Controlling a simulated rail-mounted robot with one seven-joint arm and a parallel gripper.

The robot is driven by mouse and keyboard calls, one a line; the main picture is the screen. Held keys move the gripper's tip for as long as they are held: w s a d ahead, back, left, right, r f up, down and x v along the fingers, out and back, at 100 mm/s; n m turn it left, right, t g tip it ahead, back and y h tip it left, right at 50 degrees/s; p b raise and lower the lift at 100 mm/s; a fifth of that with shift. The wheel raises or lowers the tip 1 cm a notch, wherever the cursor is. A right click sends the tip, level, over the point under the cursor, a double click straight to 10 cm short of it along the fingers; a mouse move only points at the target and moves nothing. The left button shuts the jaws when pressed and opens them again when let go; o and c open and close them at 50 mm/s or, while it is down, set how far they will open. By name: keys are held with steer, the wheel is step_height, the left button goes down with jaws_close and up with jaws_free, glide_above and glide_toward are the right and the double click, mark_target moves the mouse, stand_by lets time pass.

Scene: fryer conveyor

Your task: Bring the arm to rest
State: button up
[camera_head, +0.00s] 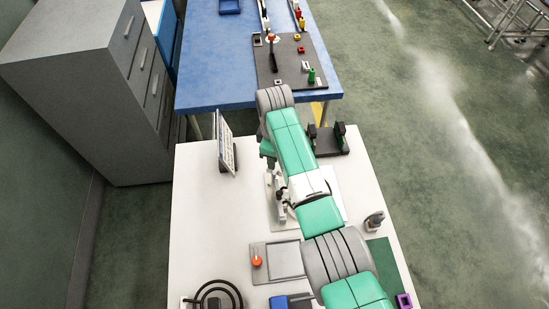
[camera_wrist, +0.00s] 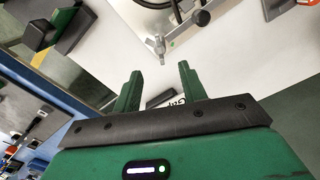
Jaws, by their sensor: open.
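My gripper (camera_wrist: 160,82) shows in the wrist view with its two green fingers spread apart. No object is between the fingers. White table surface and a silver wing-shaped fitting (camera_wrist: 160,45) show beyond the fingertips. In the head view my green and grey arm stretches from the lower right up over the white table (camera_head: 205,225) towards the blue table.
A tilted white panel (camera_head: 226,145) stands left of my arm. A black two-post holder (camera_head: 328,140) stands to its right. A grey plate with an orange knob (camera_head: 257,261) lies near the front. The blue table (camera_head: 205,80) holds small coloured parts. A grey cabinet (camera_head: 90,85) stands at left.

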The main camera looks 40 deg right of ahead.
steer(key=shift+r, duration=0.1)
stand_by(0.5)
steer(key=w+a+r+t+h, duration=0.2)
steer(key=w+a+r+t, duration=0.5)
steer(key=w+a+r, duration=0.55)
steer(key=w+a+r+m+t, duration=0.1)
steer(key=a+r+t, duration=0.2)
steer(key=r, duration=0.4)
steer(key=a+r+m+t, duration=0.1)
steer(key=a+r+t, duration=0.25)
steer(key=r, duration=0.45)
steer(key=s+a+r+m+t+y, duration=0.1)
steer(key=s+a+r+t, duration=0.3)
steer(key=r, duration=0.5)
steer(key=s+a+r+m+t, duration=0.1)
steer(key=s+a+r+t, duration=0.1)
steer(key=s+a+r, duration=0.5)
steer(key=s+a+r+m+t+y, duration=0.1)
steer(key=s+a+r+t, duration=0.15)
steer(key=s+r, duration=0.35)
steer(key=s+a+r+m+t, duration=0.1)
steer(key=s+r+t, duration=0.2)
steer(key=s+r, duration=0.35)
step_height(320, 180, up, 25)
steer(key=p, duration=2.5)
steer(key=shift+s, duration=0.15)
